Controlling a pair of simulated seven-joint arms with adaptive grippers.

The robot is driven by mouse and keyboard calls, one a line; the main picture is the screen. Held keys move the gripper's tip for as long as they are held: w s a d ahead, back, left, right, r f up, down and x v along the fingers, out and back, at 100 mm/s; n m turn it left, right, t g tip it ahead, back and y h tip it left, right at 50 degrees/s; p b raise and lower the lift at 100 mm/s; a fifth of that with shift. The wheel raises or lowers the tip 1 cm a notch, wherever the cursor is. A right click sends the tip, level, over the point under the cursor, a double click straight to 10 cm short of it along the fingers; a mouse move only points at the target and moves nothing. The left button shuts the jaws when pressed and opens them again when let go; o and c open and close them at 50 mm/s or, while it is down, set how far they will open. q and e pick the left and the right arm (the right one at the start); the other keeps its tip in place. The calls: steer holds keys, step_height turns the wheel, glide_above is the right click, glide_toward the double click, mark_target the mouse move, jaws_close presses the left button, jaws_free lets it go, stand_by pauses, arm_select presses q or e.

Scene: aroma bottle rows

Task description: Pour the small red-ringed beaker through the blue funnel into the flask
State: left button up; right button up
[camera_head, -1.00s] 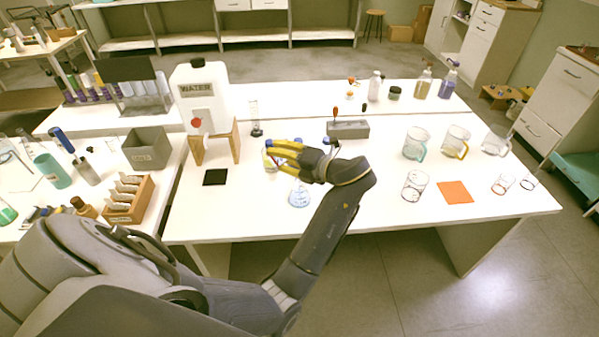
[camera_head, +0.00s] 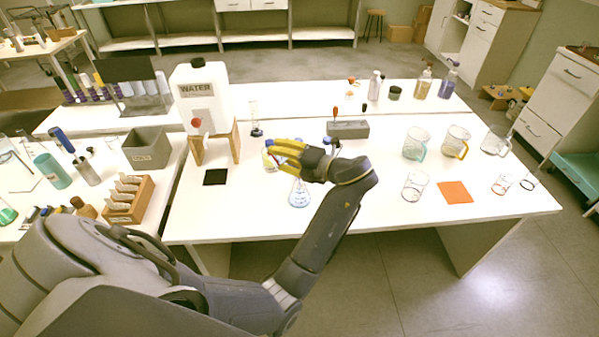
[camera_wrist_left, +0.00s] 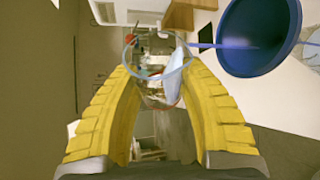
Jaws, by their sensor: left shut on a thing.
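My left gripper (camera_head: 272,155) is shut on a small clear beaker (camera_head: 268,163) above the table. In the left wrist view, the beaker (camera_wrist_left: 158,80) sits between the yellow fingers (camera_wrist_left: 160,105), with a reddish ring on its lower part and a pale patch inside that may be liquid. The flask (camera_head: 299,196), clear with bluish contents, stands on the table just below my gripper. The right gripper is out of view.
A water canister (camera_head: 203,95) on a wooden stand (camera_head: 236,142) and a black pad (camera_head: 215,177) are to the left. A grey block (camera_head: 348,129) stands behind. Several beakers and an orange mat (camera_head: 454,192) are to the right. The table's front middle is clear.

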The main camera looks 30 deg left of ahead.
arm_select(q)
steer(key=shift+w+d+r+m+y, duration=0.2)
steer(key=shift+w+r+m+y, duration=0.1)
steer(key=shift+w+m, duration=0.25)
stand_by(2.8)
steer(key=shift+f+m+g+y, duration=0.3)
steer(key=shift+f+m, duration=0.1)
steer(key=shift+m, duration=0.25)
stand_by(2.8)
steer(key=shift+w+d+r+m, duration=0.1)
steer(key=shift+m, duration=0.2)
stand_by(0.9)
